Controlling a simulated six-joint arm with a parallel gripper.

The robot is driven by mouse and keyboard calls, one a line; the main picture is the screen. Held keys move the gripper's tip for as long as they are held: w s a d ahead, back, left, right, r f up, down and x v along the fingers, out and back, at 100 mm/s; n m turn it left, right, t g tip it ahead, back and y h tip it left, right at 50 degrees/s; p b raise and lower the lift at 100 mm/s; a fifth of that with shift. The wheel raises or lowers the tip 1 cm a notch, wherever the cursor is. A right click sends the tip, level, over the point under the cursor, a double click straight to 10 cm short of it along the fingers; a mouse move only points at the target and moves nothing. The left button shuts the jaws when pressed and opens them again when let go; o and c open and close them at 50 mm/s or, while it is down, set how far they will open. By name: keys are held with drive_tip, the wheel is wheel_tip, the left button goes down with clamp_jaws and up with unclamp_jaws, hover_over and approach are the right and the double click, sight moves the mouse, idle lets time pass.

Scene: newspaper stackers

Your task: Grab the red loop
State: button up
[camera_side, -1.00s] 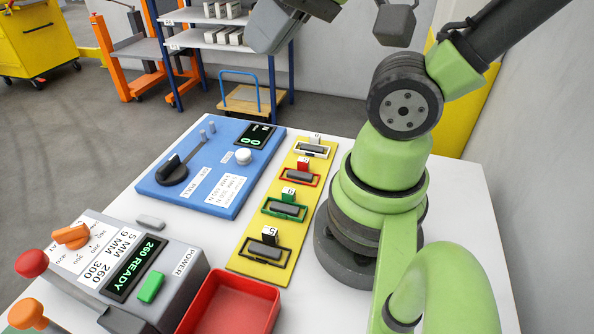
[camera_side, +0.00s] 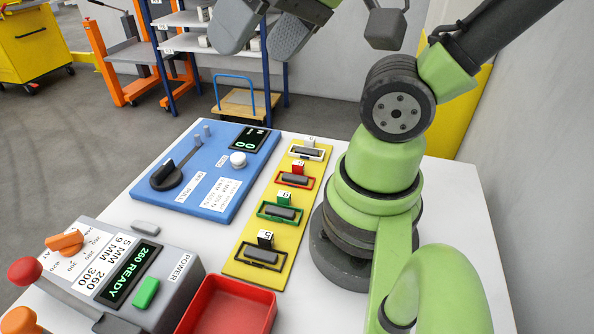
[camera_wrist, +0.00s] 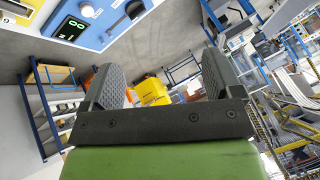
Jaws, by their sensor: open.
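The red loop (camera_side: 294,187) is a small rectangular frame lying around a grey bar on the yellow board (camera_side: 239,267), with a red numbered tag behind it. It sits between the white loop (camera_side: 322,159) and the green loop (camera_side: 263,210). The loop is not visible in the wrist view. My gripper (camera_side: 264,30) is high above the bench at the top of the side view, well away from the red loop. Its two dark fingers stand apart. In the wrist view my gripper (camera_wrist: 162,78) is open with nothing held between the fingers.
A black loop (camera_side: 244,256) lies at the near end of the board. A blue panel (camera_side: 199,190) with a lever and knob stands left of it. A grey machine (camera_side: 171,293) and a red tray (camera_side: 236,303) are at the front. Shelving (camera_side: 180,45) stands behind the bench.

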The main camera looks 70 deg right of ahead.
drive_tip(key=n+g+h, duration=0.2)
drive_tip(key=n+g, duration=0.2)
drive_tip(key=g, duration=0.3)
hover_over(286, 172)
wheel_tip(286, 172, down, 20)
drive_tip(key=f, duration=0.4)
drive_tip(key=shift+s+a+f, duration=0.2)
drive_tip(key=shift+s, duration=0.1)
drive_tip(key=shift+w+a+f, duration=0.1)
drive_tip(key=shift+f, duration=1.45)
drive_tip(key=shift+w+a+f, duration=0.1)
drive_tip(key=shift+f, duration=1.4)
drive_tip(key=c, duration=1)
drive_tip(key=shift+r, duration=0.1)
